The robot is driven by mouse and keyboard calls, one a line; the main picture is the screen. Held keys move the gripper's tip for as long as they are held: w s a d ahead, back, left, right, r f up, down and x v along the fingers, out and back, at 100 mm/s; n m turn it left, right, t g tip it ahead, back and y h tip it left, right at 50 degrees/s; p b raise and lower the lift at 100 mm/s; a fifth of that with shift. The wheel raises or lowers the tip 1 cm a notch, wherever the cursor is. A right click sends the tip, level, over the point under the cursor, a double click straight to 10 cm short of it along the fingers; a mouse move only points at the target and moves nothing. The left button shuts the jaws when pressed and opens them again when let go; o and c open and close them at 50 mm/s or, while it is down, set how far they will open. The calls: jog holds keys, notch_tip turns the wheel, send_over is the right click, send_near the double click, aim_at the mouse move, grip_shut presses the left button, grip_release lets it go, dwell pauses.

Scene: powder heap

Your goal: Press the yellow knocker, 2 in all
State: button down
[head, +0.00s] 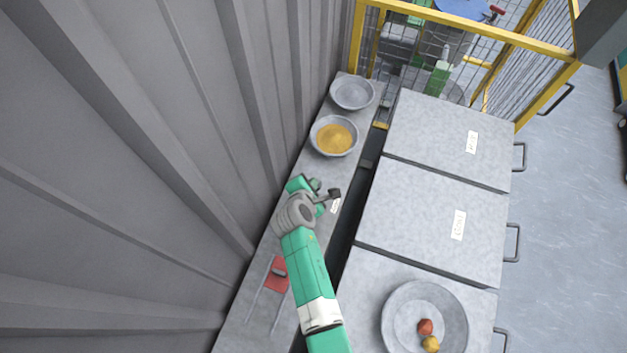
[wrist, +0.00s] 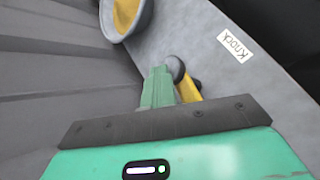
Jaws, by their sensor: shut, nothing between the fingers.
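The yellow knocker (wrist: 188,91) shows in the wrist view as a yellow piece beside a dark round knob, partly hidden behind my gripper. My gripper (wrist: 158,76) has its green fingers shut and empty, just left of the yellow piece. I cannot tell whether they touch it. A white label reading "Knock" (wrist: 235,46) lies on the grey bench to the right. In the head view my gripper (head: 316,184) is low over the narrow bench near the label (head: 335,206). I cannot make out the knocker there.
A bowl with yellow powder (head: 334,137) stands farther along the bench, with an empty grey bowl (head: 352,92) behind it. A red item (head: 277,273) lies nearer. A ribbed wall (head: 150,150) borders the left. Grey lidded boxes (head: 430,215) and a large dish (head: 397,318) are right.

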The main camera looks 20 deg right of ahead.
dwell(0.4)
jog(key=shift+s+a+r+p, duration=0.15)
jog(key=shift+r+p, duration=1.65)
jog(key=shift+p, duration=0.25)
notch_tip(320, 180, up, 5)
jog(key=p, duration=0.5)
